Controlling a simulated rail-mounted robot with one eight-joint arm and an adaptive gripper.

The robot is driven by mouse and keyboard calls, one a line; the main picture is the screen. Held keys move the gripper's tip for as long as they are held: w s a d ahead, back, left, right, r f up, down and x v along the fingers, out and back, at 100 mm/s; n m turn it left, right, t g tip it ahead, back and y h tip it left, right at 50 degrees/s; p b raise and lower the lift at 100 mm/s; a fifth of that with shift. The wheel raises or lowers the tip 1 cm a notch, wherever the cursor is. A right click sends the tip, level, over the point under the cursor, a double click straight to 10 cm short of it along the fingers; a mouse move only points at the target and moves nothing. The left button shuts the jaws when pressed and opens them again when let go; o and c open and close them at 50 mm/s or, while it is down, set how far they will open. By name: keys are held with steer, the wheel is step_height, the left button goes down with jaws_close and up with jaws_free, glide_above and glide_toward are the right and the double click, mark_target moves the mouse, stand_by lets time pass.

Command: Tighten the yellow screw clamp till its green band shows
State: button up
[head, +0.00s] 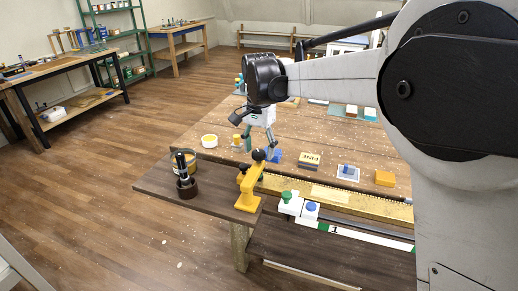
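The yellow screw clamp (249,190) stands upright at the near edge of the workbench, with a dark knob (258,155) on top. I cannot make out a green band on it at this size. My gripper (260,148) hangs over the clamp, pointing down, with its fingers spread apart just above or beside the knob. I see no clear contact between fingers and knob.
A white bowl (209,141) is behind. Green-topped (287,197) and blue-topped (310,208) white blocks, and a yellow block (385,178), lie right.

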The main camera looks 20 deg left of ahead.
mark_target(260, 152)
step_height(260, 152, up, 12)
stand_by(0.7)
stand_by(0.4)
steer(key=s+d+r+t, duration=0.1)
steer(key=s+d, duration=0.2)
steer(key=d, duration=0.5)
steer(key=s+d+n+t+y, duration=0.1)
steer(key=s+d, duration=0.3)
steer(key=d, duration=0.4)
steer(key=s+d+r+t, duration=0.1)
steer(key=s+d, duration=0.2)
steer(key=d, duration=0.5)
steer(key=s+d+f+n+t, duration=0.1)
steer(key=s+d+f+t, duration=0.1)
steer(key=s+d+f, duration=0.4)
steer(key=s+d+f+t+h, duration=0.1)
steer(key=s+d+f+t, duration=0.1)
steer(key=s+d+f, duration=0.4)
steer(key=s+d, duration=0.3)
steer(key=s, duration=0.2)
steer(key=shift+n, duration=0.4)
